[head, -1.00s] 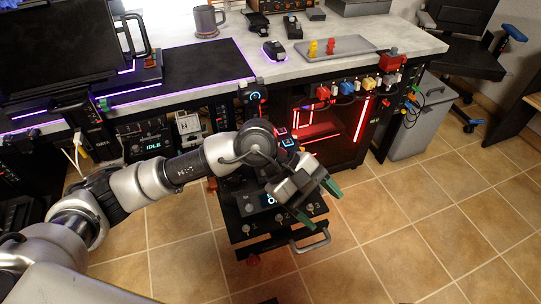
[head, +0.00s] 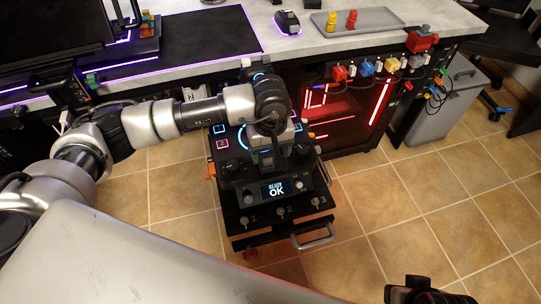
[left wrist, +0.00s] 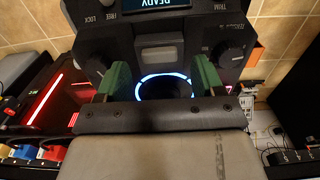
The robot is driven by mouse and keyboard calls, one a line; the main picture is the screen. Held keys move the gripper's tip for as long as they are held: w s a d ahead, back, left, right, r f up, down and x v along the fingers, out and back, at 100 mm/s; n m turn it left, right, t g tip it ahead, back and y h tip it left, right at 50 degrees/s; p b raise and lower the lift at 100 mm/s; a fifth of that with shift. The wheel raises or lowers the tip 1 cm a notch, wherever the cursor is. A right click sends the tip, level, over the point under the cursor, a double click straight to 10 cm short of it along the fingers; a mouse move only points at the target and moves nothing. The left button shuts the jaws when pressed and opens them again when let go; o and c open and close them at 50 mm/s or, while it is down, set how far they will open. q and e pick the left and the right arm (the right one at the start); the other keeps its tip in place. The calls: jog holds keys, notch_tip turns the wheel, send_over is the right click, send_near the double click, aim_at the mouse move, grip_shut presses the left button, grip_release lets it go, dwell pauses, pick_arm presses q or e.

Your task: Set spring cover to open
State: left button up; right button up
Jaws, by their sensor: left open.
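The black control unit (head: 262,192) has a small screen reading READY OK, a glowing blue ring and knobs. In the left wrist view, a grey rectangular piece (left wrist: 160,53) sits on the unit's dark face between two knobs; it may be the spring cover, but I cannot tell whether it is open. My left gripper (left wrist: 161,77) is open, its green fingertips apart on either side below that piece. In the head view the left gripper (head: 275,158) is over the unit, its fingertips mostly hidden.
Numbered switches and a metal handle (head: 313,238) are at the unit's front. A grey worktop (head: 350,45) bears a tray (head: 385,22) with red and yellow pieces. A red-lit cabinet (head: 340,105) stands behind. The tiled floor (head: 440,200) at right is mostly clear.

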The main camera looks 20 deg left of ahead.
aim_at(269, 160)
pick_arm(q)
jog(key=shift+f, duration=1.1)
pick_arm(e)
jog(key=shift+f, duration=0.2)
